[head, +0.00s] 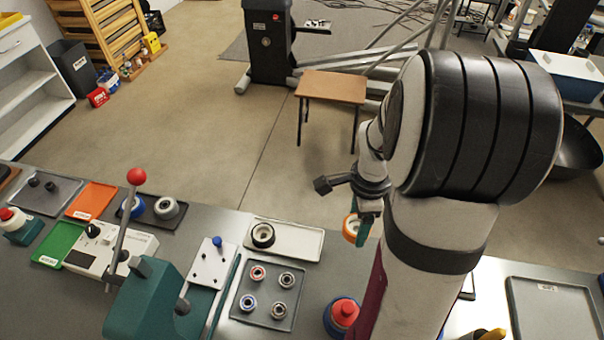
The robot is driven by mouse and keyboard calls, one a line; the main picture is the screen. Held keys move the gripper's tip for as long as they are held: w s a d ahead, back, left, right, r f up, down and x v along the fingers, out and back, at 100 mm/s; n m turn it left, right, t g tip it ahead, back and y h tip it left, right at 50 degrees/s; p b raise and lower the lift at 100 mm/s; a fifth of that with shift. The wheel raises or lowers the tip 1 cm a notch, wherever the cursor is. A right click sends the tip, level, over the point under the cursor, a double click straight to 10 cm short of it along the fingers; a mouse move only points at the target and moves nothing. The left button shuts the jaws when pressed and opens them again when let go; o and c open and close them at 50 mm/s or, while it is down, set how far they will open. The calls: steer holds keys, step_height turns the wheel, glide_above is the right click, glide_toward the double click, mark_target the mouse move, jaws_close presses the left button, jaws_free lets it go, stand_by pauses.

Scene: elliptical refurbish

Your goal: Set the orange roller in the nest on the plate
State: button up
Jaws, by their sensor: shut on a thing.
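The orange roller (349,230) has an orange rim and a pale centre. My gripper (362,226) is shut on it and holds it above the right side of the bench, to the right of a pale tray. My arm hides part of the gripper and of the bench behind it. A white plate (203,272) with a blue knob and small dark pegs or holes lies beside the green press. I cannot tell which feature is the nest.
A black-rimmed roller (263,235) sits on the pale tray (305,244). A grey tray (246,309) holds several small bearings. A green lever press (145,300) stands at the front left. A red-capped bottle (343,314) stands near my arm. An empty grey tray (550,312) lies right.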

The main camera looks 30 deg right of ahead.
steer(key=w+a+r+n, duration=0.6)
steer(key=a+r+n, duration=0.2)
steer(key=a+n, duration=0.3)
steer(key=w+a+r+n, duration=0.6)
steer(key=a+r+n, duration=0.3)
steer(key=n, duration=0.4)
steer(key=s+a+f+n, duration=0.6)
steer(key=s+f, duration=0.2)
steer(key=f, duration=0.2)
steer(key=s+a+f+n, duration=0.6)
steer(key=s+a+f, duration=0.15)
steer(key=f, duration=0.25)
step_height(320, 180, down, 8)
steer(key=shift+a+f, duration=0.1)
